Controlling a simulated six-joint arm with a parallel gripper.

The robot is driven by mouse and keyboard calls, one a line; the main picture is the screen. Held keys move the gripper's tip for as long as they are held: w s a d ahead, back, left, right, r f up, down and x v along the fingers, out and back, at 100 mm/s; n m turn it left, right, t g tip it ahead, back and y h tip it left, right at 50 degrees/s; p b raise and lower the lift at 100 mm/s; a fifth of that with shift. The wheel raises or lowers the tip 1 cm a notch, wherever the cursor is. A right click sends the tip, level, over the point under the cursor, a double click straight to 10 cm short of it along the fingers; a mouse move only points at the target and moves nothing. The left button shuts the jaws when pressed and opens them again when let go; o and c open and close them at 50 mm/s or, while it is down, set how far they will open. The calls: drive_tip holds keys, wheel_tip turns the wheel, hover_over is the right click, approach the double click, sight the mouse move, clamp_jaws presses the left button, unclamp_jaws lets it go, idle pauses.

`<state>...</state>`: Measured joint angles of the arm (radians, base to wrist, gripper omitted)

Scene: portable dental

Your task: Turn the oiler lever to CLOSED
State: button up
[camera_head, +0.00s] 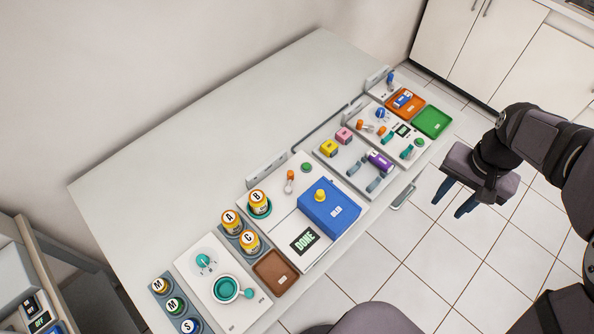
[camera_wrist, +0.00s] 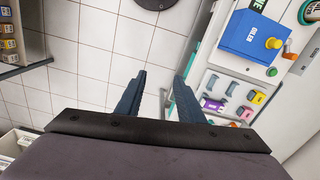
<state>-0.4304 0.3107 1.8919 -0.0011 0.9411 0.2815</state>
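The blue oiler box (camera_head: 335,213) sits on a white panel in the middle of the table, with a yellow knob (camera_head: 320,195) on top. A small orange-tipped lever (camera_head: 290,181) stands on the panel behind the box, near a green button (camera_head: 306,167). The wrist view shows the box (camera_wrist: 245,38), labelled OILER, and the orange lever (camera_wrist: 289,50) at upper right; lever position marks are not readable. My gripper (camera_head: 448,208) is open and empty, out over the floor beyond the table's right edge. Its two fingers (camera_wrist: 160,80) are apart in the wrist view.
A display (camera_head: 304,241) reading DONE lies in front of the box. Lettered jars (camera_head: 250,242) and a brown tray (camera_head: 275,273) stand to the left. Yellow, pink and purple blocks (camera_head: 380,161) and coloured trays (camera_head: 432,121) lie to the right. The table's back (camera_head: 220,115) is clear.

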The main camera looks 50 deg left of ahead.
drive_tip(key=w+a+f, duration=0.1)
drive_tip(key=a+f, duration=0.1)
drive_tip(key=a, duration=0.8)
drive_tip(key=n+b, duration=0.3)
hover_over(290, 173)
wheel_tip(290, 173, down, 7)
drive_tip(key=shift+r, duration=0.1)
drive_tip(key=shift+w+f+p, duration=0.1)
drive_tip(key=shift+f+p, duration=1.05)
drive_tip(key=shift+f, duration=2.45)
clamp_jaws()
